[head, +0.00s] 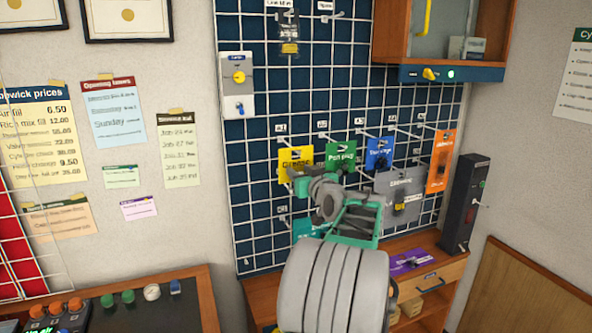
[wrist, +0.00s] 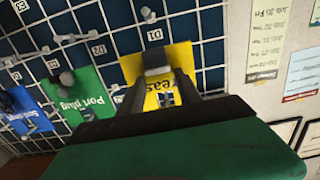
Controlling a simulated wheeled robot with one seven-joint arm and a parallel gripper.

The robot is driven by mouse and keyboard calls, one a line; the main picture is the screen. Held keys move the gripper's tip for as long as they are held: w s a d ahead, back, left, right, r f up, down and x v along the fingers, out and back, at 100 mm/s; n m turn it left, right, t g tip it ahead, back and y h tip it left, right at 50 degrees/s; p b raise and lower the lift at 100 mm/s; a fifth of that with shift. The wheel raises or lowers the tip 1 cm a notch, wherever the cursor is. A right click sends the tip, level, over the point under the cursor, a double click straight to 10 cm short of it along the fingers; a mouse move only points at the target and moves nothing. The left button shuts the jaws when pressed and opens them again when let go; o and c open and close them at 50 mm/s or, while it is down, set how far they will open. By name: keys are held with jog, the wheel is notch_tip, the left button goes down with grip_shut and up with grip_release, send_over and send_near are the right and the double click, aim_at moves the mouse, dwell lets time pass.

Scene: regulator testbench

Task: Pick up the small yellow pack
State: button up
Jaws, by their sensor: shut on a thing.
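The small yellow pack (head: 293,160) hangs at the grid wall in the head view, at the left end of a row of coloured packs. In the wrist view the yellow pack (wrist: 180,62) is right at the fingers, with part of its lettering showing. My gripper (head: 297,180) reaches up to the pack's lower part. In the wrist view my gripper (wrist: 160,75) is shut on the yellow pack, and its fingers cover the pack's middle. Whether the pack is still on its hook is hard to tell.
A green pack (head: 340,155), a blue pack (head: 379,153) and an orange pack (head: 441,160) hang to the right. A grey pack (head: 400,195) hangs lower. Metal hooks stick out of the grid (head: 262,225). A purple pack (head: 411,262) lies on the wooden counter below.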

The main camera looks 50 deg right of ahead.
jog(key=c, duration=0.6)
grip_shut()
jog(key=shift+r, duration=0.15)
